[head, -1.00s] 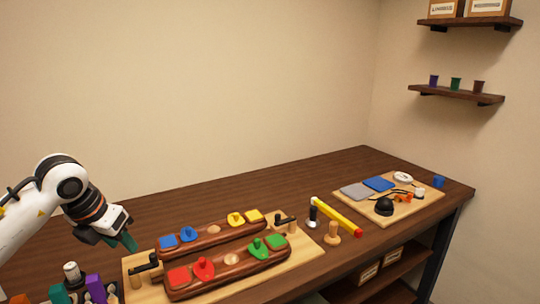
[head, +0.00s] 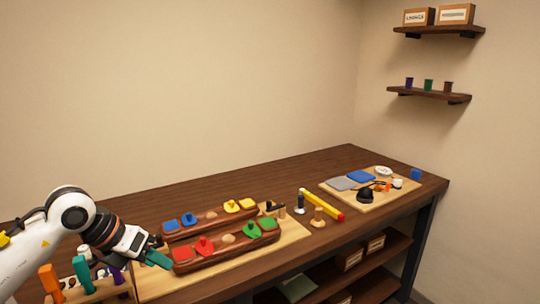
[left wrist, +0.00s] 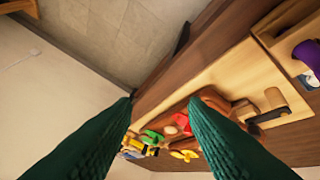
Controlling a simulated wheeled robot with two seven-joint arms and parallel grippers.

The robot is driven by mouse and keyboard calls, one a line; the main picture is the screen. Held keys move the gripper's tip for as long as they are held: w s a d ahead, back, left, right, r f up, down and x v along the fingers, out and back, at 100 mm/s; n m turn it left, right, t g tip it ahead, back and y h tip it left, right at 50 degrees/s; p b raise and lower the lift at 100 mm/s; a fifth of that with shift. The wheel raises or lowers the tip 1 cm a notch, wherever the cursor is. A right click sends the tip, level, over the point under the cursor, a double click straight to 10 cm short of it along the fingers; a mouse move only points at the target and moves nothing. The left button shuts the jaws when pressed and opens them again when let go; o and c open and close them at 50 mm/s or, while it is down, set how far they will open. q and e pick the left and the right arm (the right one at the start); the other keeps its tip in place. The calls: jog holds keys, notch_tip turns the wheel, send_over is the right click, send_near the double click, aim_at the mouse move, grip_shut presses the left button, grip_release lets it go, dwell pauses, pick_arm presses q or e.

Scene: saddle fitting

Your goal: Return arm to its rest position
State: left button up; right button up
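My left arm comes in from the left in the head view. Its gripper (head: 157,258), with green fingers, is near the left end of the wooden fixture board (head: 225,270), by the near saddle with red and green pads (head: 228,247). In the left wrist view the two green fingers (left wrist: 162,102) stand apart with nothing between them, so the gripper is open and empty. The near saddle partly shows behind the fingers there. A far saddle with blue and yellow pads (head: 210,222) lies on the same board. My right gripper is not in view.
A tool rack (head: 92,292) with orange, teal and purple handles stands by my left arm. A yellow bar (head: 322,204) and a wooden knob (head: 318,218) lie right of the board. A tray (head: 402,187) sits at the far right. The back of the bench is clear.

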pick_arm(q)
jog(key=s+d+r+h, duration=0.1)
jog(key=s+d+h, duration=0.3)
jog(key=d+h, duration=0.7)
jog(key=s+d+r+n+t+h, duration=0.2)
jog(key=d+r+n+t+h, duration=0.1)
jog(key=d+r+n+t, duration=0.25)
jog(key=s+a+f+n+t+y, duration=0.1)
jog(key=a+f+n+t+y, duration=0.2)
jog(key=a+f+n+y, duration=0.85)
jog(key=s+a+f+n+t+y, duration=0.1)
jog(key=a+f+n+t+y, duration=0.3)
jog(key=n+y, duration=0.9)
jog(key=s+d+f+n+g+h, duration=0.2)
jog(key=s+f+n+g+h, duration=0.5)
jog(key=s+f+g, duration=1)
jog(key=s+f+n+t+y, duration=0.1)
jog(key=s+f, duration=0.1)
jog(key=f, duration=1.1)
jog(key=s+f+t+y, duration=0.1)
jog(key=s+f, duration=0.2)
jog(key=f, duration=0.9)
jog(key=s+a+f, duration=0.3)
jog(key=s+f, duration=1.3)
jog(key=f, duration=0.1)
jog(key=shift+s+g+p, duration=0.3)
jog(key=shift+s+g, duration=0.1)
jog(key=shift+g, duration=0.05)
